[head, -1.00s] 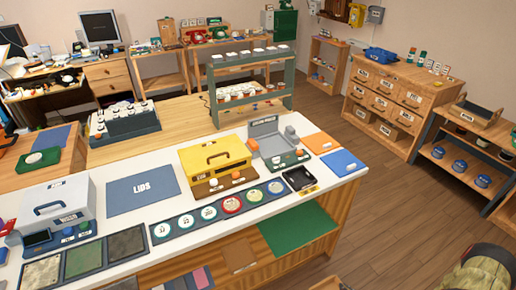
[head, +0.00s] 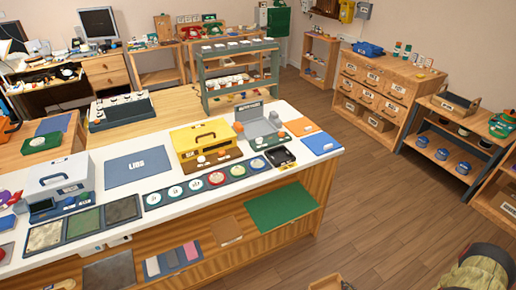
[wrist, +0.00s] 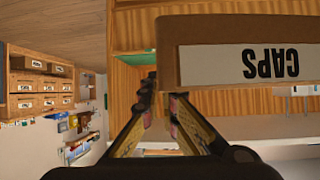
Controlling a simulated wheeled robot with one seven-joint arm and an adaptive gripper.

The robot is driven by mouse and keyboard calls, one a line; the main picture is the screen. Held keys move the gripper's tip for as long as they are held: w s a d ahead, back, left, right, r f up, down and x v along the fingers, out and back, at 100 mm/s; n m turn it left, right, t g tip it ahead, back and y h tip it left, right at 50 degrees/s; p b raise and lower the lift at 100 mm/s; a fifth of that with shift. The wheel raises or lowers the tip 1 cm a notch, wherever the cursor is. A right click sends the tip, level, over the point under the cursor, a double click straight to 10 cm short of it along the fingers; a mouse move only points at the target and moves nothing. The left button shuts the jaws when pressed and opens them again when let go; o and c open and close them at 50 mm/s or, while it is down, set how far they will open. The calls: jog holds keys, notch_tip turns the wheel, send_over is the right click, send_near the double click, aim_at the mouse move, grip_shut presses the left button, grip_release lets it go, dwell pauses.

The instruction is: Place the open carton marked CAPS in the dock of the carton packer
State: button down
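The brown carton marked CAPS (wrist: 225,28) fills the upper right of the wrist view, its label upside down in the picture. My gripper (wrist: 162,95) has its two fingers close together at the carton's near left corner, seemingly closed on its wall; the exact contact is partly hidden. A small piece of what looks like this carton (head: 325,284) shows at the bottom edge of the head view. The grey carton packer (head: 262,123) stands on the white counter with its lid up. A black open tray (head: 280,157), possibly its dock, lies at its front right.
A yellow case (head: 202,138) stands left of the packer, with a row of round discs (head: 195,187) in front. Orange and blue mats (head: 321,144) lie to its right. The counter (head: 240,207) has shelves below. The wooden floor (head: 385,205) right of it is clear.

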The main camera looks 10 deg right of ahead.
jog(key=w+d+r+m+h, duration=0.2)
jog(key=w+r+m+h, duration=0.2)
jog(key=r+m+h, duration=0.35)
jog(key=w+a+r+n+y, duration=0.1)
jog(key=w+a+r, duration=0.2)
jog(key=a+r, duration=0.2)
jog(key=w+a+r+n+y, duration=0.2)
jog(key=a+r, duration=0.4)
jog(key=a, duration=0.6)
jog(key=w+a+r+n+y, duration=0.1)
jog(key=w+a+r, duration=0.3)
jog(key=a+r, duration=0.2)
jog(key=a, duration=0.2)
jog(key=shift+w+a+r, duration=0.15)
jog(key=shift+w+a, duration=0.2)
jog(key=shift+w, duration=0.05)
jog(key=shift+n, duration=0.25)
